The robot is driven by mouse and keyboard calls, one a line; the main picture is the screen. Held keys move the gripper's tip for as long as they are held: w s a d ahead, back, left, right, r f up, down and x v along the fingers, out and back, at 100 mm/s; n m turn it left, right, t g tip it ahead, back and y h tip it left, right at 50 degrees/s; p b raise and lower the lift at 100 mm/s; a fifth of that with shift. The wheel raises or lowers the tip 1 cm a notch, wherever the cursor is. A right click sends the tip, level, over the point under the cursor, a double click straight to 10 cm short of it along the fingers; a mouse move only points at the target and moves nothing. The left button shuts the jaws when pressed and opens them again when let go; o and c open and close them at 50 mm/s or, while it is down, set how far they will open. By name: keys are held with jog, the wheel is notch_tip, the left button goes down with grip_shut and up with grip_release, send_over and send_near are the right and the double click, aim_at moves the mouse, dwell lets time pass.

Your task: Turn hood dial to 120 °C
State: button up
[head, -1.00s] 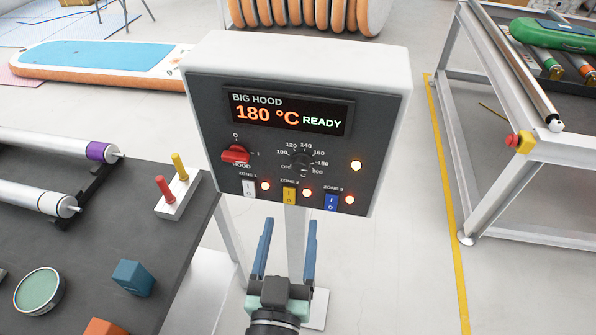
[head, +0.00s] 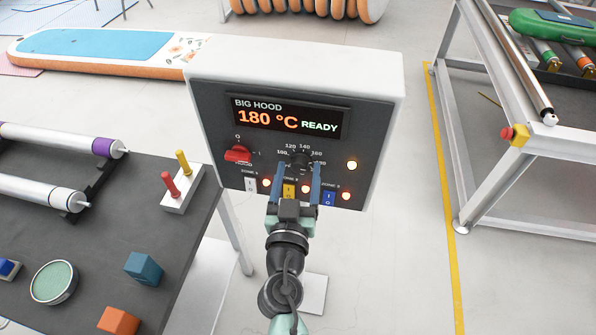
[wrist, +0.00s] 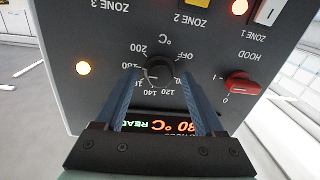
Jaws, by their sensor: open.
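The hood control box (head: 384,85) stands on a post, its display (head: 290,117) reading "BIG HOOD 180 °C READY". The black temperature dial (head: 299,157) sits below the display, in a ring of marks including 120, 140 and 160. My gripper (head: 298,168) is open in front of it, blue fingers pointing at the panel. In the wrist view, which is upside down, the dial (wrist: 159,72) shows between the two fingertips. I cannot tell if the fingers touch it. The fingers hide part of the scale, and the dial's pointer is not clear.
A red HOOD knob (head: 238,153) is left of the dial. Zone switches, such as the yellow one (head: 289,190), and lit lamps lie below it. A dark workbench (head: 100,225) stands at left, a metal frame (head: 490,180) at right, with free floor between frame and box.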

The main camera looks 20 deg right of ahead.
grip_shut()
dwell(0.5)
jog(key=n, duration=0.5)
jog(key=shift+r+n+g+p, duration=0.1)
jog(key=shift+n+g+p, duration=0.2)
jog(key=n+p, duration=0.1)
jog(key=n, duration=0.5)
jog(key=shift+a+g, duration=0.1)
jog(key=shift+g, duration=0.2)
jog(key=n, duration=0.3)
jog(key=n+p, duration=0.1)
jog(key=n, duration=0.1)
jog(key=shift+n+g+h, duration=0.3)
jog(key=shift+n+h, duration=0.1)
jog(key=n+p, duration=0.1)
jog(key=n, duration=0.3)
jog(key=shift+w+a+n+h, duration=0.1)
jog(key=shift+n+h, duration=0.2)
jog(key=shift+n, duration=0.1)
